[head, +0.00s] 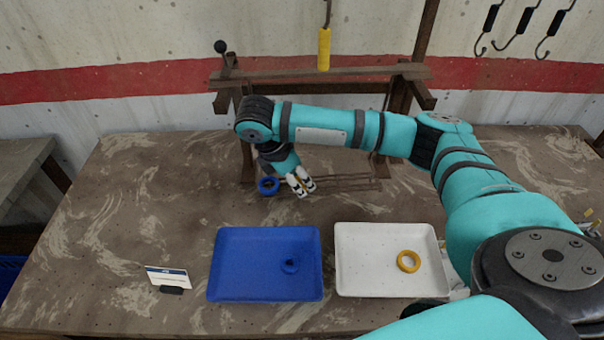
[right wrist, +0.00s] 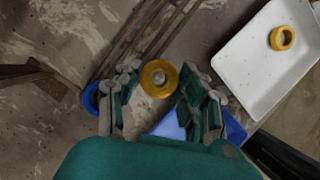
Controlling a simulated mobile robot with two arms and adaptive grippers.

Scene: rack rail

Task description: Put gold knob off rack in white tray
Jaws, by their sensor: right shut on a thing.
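My right gripper (head: 301,186) is low over the table by the rack's rods (head: 350,184). In the right wrist view its fingers (right wrist: 160,92) are shut on a gold ring-shaped knob (right wrist: 158,65). That knob is mostly hidden by the fingers in the head view, and I cannot tell whether it still touches the rods. A blue knob (head: 268,186) is at the rods' left end, just left of the gripper. The white tray (head: 365,280) stands nearer the front and holds another gold knob (head: 408,261). My left gripper is not in view.
A blue tray (head: 235,275) with a blue knob (head: 289,267) stands left of the white tray. A small card (head: 167,276) stands left of it. A wooden frame (head: 320,75) with a hanging yellow handle (head: 324,48) rises behind. The table's left side is clear.

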